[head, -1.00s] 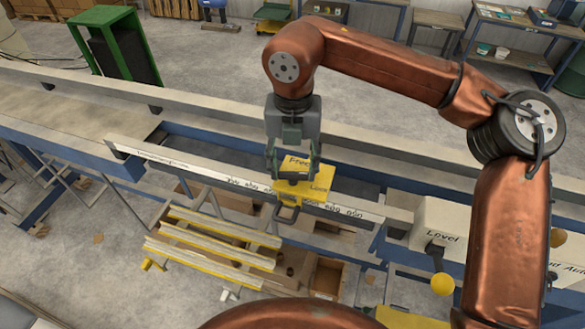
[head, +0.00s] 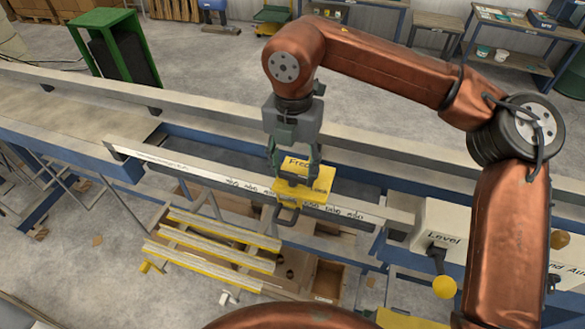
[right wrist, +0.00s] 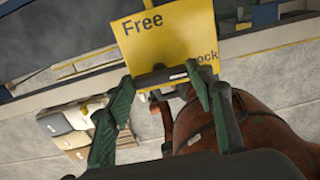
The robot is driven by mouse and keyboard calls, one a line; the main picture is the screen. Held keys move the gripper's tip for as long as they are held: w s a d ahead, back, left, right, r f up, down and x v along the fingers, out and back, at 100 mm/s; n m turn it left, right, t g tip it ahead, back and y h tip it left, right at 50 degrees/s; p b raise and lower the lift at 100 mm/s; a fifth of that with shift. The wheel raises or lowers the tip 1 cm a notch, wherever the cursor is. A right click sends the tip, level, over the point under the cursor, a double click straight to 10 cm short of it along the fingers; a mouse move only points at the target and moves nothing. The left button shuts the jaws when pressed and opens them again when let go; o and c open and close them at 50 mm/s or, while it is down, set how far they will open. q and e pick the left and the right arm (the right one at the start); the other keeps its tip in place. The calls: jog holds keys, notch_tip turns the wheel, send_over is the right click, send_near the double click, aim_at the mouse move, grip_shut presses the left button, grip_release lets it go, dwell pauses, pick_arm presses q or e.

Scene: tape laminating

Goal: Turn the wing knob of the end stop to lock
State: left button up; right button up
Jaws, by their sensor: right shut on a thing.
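The end stop (head: 318,189) is a yellow block on the long scale rail (head: 180,165). Its yellow plate also shows in the right wrist view (right wrist: 185,35), marked "Free" and, partly covered, "Lock". The wing knob (right wrist: 158,79) is a dark bar on this plate, beside the lettering. My right gripper (head: 293,168) points down over the end stop. Its green fingers are shut on the wing knob, one at each end of the bar in the right wrist view (right wrist: 160,76). The fingers hide part of the knob in the head view. My left gripper is not in view.
A panel marked "Level" (head: 440,235) with a yellow-balled lever (head: 445,287) stands right of the end stop. Yellow-edged slats (head: 215,240) and an open wooden box (head: 325,275) lie below the rail. A green stand (head: 115,50) is at the back left.

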aim_at(292, 174)
jog(key=o, duration=1.2)
jog(key=shift+f, duration=0.1)
jog(key=shift+c, duration=0.2)
notch_tip(292, 174, up, 12)
jog(key=shift+a, duration=0.15)
